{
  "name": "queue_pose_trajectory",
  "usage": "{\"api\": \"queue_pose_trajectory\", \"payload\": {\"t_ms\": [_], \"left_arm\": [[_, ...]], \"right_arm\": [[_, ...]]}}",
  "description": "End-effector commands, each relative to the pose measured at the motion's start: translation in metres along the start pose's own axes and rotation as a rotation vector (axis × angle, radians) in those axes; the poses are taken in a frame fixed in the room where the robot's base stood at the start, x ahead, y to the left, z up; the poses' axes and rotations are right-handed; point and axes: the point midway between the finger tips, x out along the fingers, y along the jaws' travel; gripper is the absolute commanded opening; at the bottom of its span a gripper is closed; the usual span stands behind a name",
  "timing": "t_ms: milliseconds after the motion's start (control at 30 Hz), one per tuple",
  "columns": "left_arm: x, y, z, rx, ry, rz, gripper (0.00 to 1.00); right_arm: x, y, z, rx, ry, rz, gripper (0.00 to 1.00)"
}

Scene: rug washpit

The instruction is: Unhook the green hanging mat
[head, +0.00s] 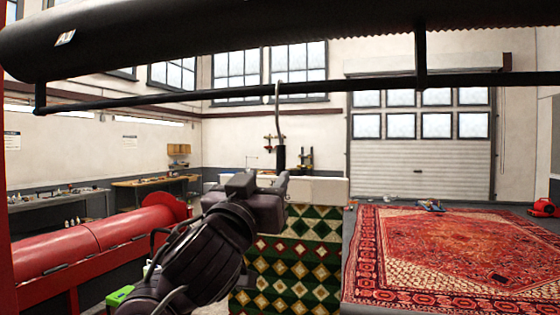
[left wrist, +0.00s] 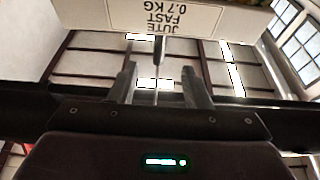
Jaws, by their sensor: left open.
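The green hanging mat (head: 292,262), patterned with red, cream and yellow diamonds, hangs upright below a white header (head: 318,190). A grey hook (head: 280,115) runs from the black overhead rail (head: 190,98) down to a dark piece at the header. My left gripper (head: 280,181) is in front of the header's left part, and hides some of it and of the mat. In the left wrist view, the gripper's fingers (left wrist: 160,76) are open. A dark stem (left wrist: 160,50) shows between them; I cannot tell its depth. The header (left wrist: 150,18) is above, with upside-down lettering. My right gripper is not in view.
A red patterned rug (head: 450,250) lies on a platform at the right, with small tools on it. A long red machine (head: 80,245) stands at the left. A thick black roller (head: 250,30) spans the top above the rail. Workbenches line the left wall.

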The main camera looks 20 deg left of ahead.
Motion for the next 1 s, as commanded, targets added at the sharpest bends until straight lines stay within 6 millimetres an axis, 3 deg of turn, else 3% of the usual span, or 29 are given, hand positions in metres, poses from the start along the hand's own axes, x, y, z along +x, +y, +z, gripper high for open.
{"api": "queue_pose_trajectory", "payload": {"t_ms": [1000], "left_arm": [[0.082, 0.000, -0.002, -0.001, 0.000, 0.000, 0.44]], "right_arm": [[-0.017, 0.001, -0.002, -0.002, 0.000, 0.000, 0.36]]}}
